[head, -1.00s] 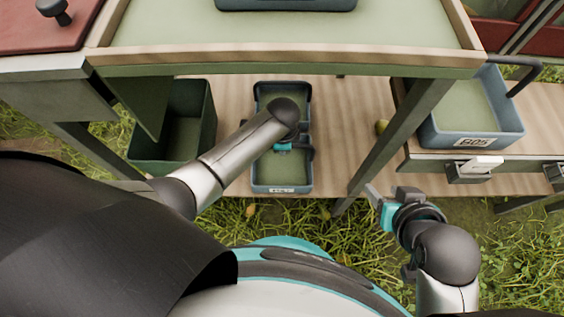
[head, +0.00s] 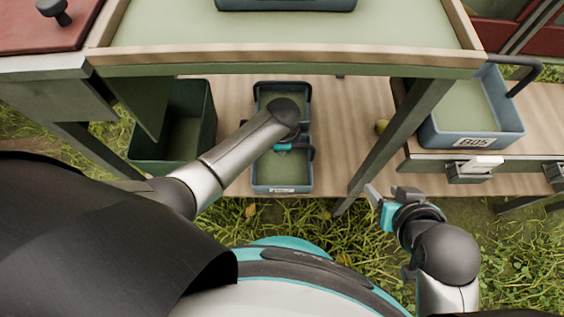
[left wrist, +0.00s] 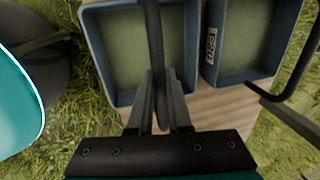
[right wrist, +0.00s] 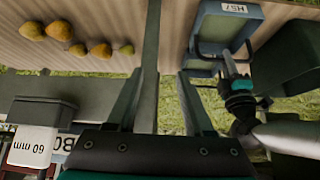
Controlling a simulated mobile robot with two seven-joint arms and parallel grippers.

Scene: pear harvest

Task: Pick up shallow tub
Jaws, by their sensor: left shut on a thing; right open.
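The shallow tub (head: 282,189) is blue-grey with a green inside and a white label on its front wall. It is at the lower wooden shelf in the head view; I cannot tell whether it rests there. My left gripper (head: 301,150) is shut on the tub's dark handle, which runs between the fingers in the left wrist view (left wrist: 157,65). The tub's near part (left wrist: 110,100) shows there, with the handle across it. My arm hides part of the tub in the head view. My right gripper (head: 372,194) is open and empty, right of the tub over the grass.
A similar tub (head: 308,95) stands close behind. A deep green bin (head: 208,115) is to the left. A labelled tub (head: 508,128) stands on the right-hand bench. A table edge (head: 290,69) overhangs the shelf, with a leg (head: 395,140) right of the tub. Several pears (right wrist: 60,30) lie on wood.

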